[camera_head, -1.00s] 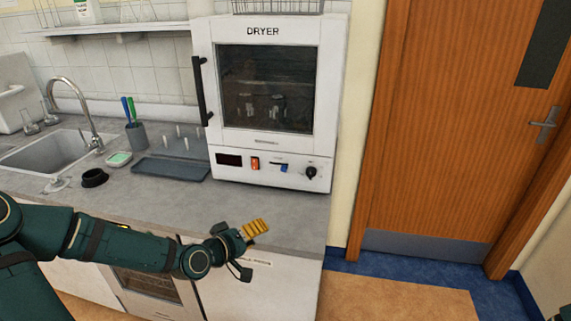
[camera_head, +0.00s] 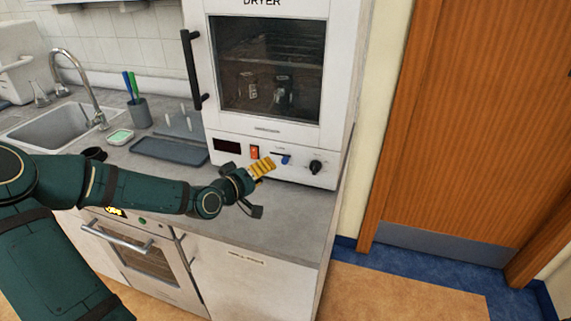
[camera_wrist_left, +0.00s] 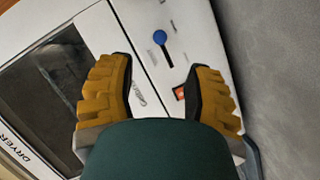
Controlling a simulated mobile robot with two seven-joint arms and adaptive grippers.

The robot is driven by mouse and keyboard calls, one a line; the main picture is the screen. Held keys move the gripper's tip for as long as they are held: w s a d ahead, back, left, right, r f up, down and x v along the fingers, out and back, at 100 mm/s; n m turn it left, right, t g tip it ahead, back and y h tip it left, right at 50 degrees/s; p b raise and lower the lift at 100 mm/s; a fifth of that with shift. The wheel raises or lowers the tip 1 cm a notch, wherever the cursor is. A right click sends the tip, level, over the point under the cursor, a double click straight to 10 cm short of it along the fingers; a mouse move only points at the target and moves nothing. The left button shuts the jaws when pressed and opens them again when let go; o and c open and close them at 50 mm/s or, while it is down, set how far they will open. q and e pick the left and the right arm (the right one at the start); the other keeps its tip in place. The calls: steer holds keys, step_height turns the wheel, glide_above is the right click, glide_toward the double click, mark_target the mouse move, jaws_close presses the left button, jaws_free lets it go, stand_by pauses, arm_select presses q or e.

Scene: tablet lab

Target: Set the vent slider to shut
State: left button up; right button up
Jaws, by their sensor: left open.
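The dryer (camera_head: 350,60) is a white cabinet with a dark glass door, standing on the worktop. The vent slider (camera_head: 286,159) is a blue knob in a short slot on its lower front panel. In the left wrist view the blue knob (camera_wrist_left: 160,37) sits at one end of a dark slot, ahead of my fingers and apart from them. My left gripper (camera_head: 263,167) has yellow ribbed fingers and is just in front of the panel. In the left wrist view my left gripper (camera_wrist_left: 160,85) is open and empty. My right gripper is not in view.
An orange rocker switch (camera_head: 254,152) is left of the slider and a black dial (camera_head: 316,167) is right of it. A black door handle (camera_head: 194,70) sticks out on the dryer's left. A drying tray (camera_head: 169,151) and a sink (camera_head: 50,127) are further left.

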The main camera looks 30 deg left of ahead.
mark_target(283, 162)
arm_select(q)
steer(key=b+x, duration=0.2)
steer(key=x, duration=0.6)
steer(key=shift+w+d+f+b, duration=0.1)
steer(key=shift+w+f+b, duration=0.1)
steer(key=shift+w+b, duration=0.15)
steer(key=shift+w+f, duration=0.1)
steer(key=shift+w, duration=0.65)
jaws_close()
